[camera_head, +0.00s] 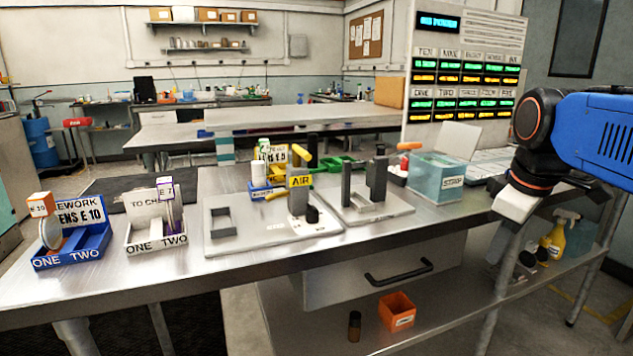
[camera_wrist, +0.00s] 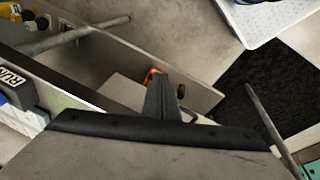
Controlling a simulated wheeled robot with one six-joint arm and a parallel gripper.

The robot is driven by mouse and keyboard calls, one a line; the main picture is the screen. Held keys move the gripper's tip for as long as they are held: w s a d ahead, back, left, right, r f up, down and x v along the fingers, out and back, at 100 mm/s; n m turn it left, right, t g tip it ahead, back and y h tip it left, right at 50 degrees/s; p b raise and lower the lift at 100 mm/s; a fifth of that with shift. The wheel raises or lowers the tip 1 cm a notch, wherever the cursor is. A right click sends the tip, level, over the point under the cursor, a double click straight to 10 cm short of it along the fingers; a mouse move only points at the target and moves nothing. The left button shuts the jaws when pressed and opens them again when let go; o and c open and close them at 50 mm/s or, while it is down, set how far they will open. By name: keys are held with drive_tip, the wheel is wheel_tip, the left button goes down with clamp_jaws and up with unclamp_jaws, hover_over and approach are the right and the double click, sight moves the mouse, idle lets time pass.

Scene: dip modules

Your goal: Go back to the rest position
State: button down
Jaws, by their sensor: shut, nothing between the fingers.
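My gripper (camera_wrist: 163,92) shows in the wrist view as dark fingers brought together, with nothing held between them. In the head view my blue arm comes in from the right, and a pale block at the wrist end (camera_head: 515,205) hangs beside the bench's right end. The fingertips cannot be made out there. The steel workbench (camera_head: 260,262) lies to the left of my wrist, and the gripper is apart from the things on it.
A blue tray (camera_head: 72,258), a white tray (camera_head: 155,243), a fixture plate (camera_head: 262,242) and a clear teal box (camera_head: 437,187) stand on the bench. Below are a drawer (camera_head: 350,285) and a shelf with an orange bin (camera_head: 397,312). A display board (camera_head: 465,70) stands behind.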

drive_tip(key=s+a+f+m+t, duration=0.1)
drive_tip(key=s+a+f+m, duration=0.1)
drive_tip(key=s+f, duration=0.3)
drive_tip(key=s+a+f+m, duration=0.2)
drive_tip(key=s+f+m, duration=0.3)
drive_tip(key=f, duration=0.7)
drive_tip(key=shift+s+m+t, duration=0.3)
drive_tip(key=shift+s+t, duration=0.1)
drive_tip(key=shift+s, duration=0.25)
drive_tip(key=shift+a+r, duration=0.1)
drive_tip(key=shift+a, duration=0.1)
